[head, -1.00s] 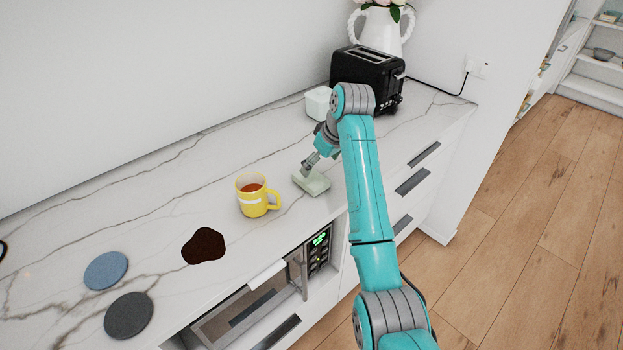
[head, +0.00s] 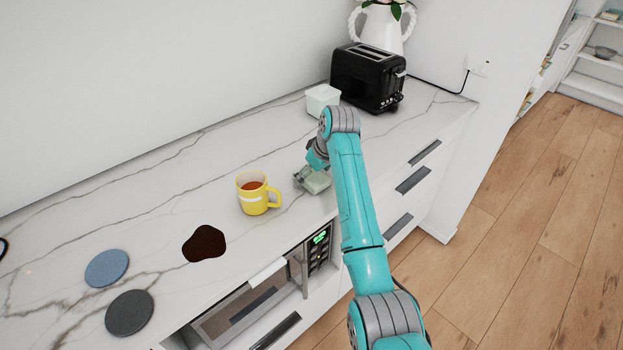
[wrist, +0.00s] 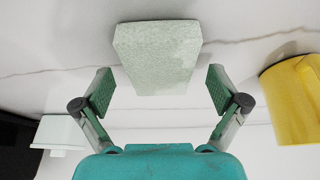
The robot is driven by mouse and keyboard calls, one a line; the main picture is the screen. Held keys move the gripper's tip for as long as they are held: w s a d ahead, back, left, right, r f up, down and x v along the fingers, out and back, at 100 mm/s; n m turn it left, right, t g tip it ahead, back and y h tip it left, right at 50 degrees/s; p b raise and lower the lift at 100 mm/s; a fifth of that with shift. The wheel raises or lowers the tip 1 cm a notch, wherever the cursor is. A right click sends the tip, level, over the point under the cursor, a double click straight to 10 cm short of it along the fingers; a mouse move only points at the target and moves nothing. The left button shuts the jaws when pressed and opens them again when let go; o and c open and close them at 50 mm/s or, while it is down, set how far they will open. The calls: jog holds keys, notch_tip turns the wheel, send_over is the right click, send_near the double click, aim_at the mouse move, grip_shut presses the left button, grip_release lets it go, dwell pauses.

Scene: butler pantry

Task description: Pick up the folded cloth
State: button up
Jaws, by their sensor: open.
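The folded cloth (head: 319,185) is a pale green, flat pad lying on the marble counter, right of the yellow mug. In the wrist view the cloth (wrist: 157,52) shows plainly, and its narrower near end lies between the fingertips in the picture. My gripper (wrist: 160,88) is open and empty, one finger to each side of the cloth with a gap on both sides. In the head view my gripper (head: 306,178) is low over the cloth and partly hides it. I cannot tell whether the fingertips touch the counter.
A yellow mug (head: 252,200) of reddish-brown drink stands close left of the cloth. A dark spill (head: 204,244) and two round coasters (head: 107,268) (head: 130,313) lie further left. A pale box (head: 322,98) and a black toaster (head: 368,77) stand behind. The counter's front edge is near.

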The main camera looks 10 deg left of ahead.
jog(key=shift+f, duration=0.25)
dwell(0.3)
jog(key=shift+c, duration=0.3)
jog(key=c, duration=1.2)
